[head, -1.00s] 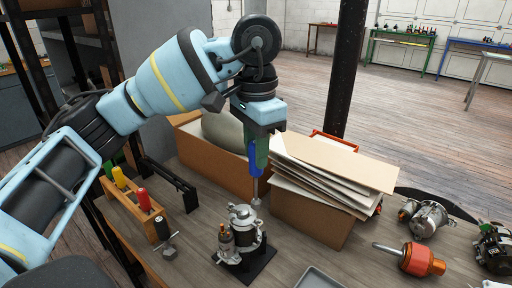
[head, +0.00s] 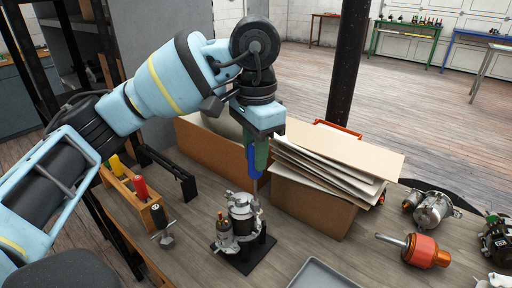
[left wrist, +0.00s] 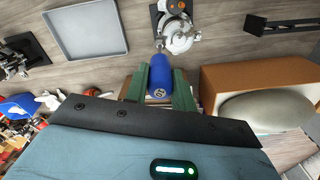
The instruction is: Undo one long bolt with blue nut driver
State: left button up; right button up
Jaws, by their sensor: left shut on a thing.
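My left gripper (head: 258,152) is shut on the blue nut driver (head: 253,164), which it holds upright with the shaft down. The alternator (head: 241,212) stands upright on a black base plate on the bench. The driver's shaft comes down at its upper right edge in the head view. The shaft's tip is too small and partly hidden to tell whether it sits on a bolt. In the left wrist view the blue handle (left wrist: 160,78) is between the green fingers, with the alternator (left wrist: 178,32) just beyond it. My right gripper is not in view.
Cardboard boxes (head: 312,205) stand close behind and right. A wooden rack (head: 122,188) with red and yellow handled tools is at left. A grey tray (head: 318,274) lies in front. An orange rotor part (head: 425,251) and other alternator parts are at right.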

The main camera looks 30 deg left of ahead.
pick_arm(q)
jog(key=shift+f, duration=0.1)
dwell(0.3)
jog(key=shift+f, duration=0.3)
dwell(0.4)
